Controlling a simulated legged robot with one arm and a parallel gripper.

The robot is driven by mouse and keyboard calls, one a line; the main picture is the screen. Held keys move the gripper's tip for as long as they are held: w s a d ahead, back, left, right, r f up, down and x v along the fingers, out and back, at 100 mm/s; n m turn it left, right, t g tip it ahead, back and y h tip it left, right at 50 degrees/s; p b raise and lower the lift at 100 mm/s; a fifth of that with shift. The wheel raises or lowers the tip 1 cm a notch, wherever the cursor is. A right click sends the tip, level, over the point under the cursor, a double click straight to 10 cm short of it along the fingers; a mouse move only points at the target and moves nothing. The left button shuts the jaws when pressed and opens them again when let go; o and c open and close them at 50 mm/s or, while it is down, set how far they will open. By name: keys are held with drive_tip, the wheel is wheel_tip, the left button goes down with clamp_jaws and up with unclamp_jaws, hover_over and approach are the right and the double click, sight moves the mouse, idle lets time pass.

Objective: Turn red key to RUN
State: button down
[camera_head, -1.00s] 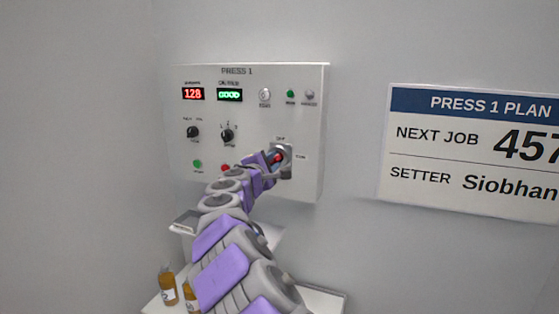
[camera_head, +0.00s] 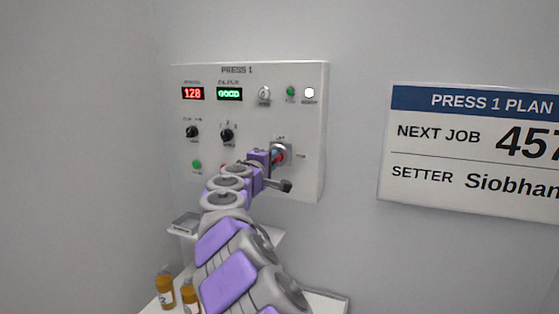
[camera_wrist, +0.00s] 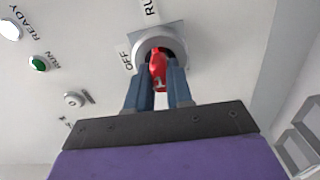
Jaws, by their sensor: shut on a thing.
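The red key (camera_head: 279,157) sits in a round silver lock at the lower right of the PRESS 1 panel (camera_head: 308,135). It also shows in the wrist view (camera_wrist: 158,70), standing in the lock's ring (camera_wrist: 146,48). My gripper (camera_head: 272,157) is shut on the key, with its blue fingers (camera_wrist: 160,80) on either side of it. In the wrist view, the OFF label (camera_wrist: 126,59) is left of the lock and the RUN label (camera_wrist: 151,8) is above it. The fingers partly hide the key, so its exact angle is hard to tell.
The READY lamp (camera_head: 309,92) glows white beside a green RUN lamp (camera_head: 290,91). Two black knobs (camera_head: 227,134) and buttons are left of the lock. A plan sign (camera_head: 470,150) hangs right.

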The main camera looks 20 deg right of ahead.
drive_tip(key=c, duration=1.5)
unclamp_jaws()
drive_tip(key=shift+m, duration=0.4)
drive_tip(key=o, duration=0.6)
drive_tip(key=shift+c, duration=0.2)
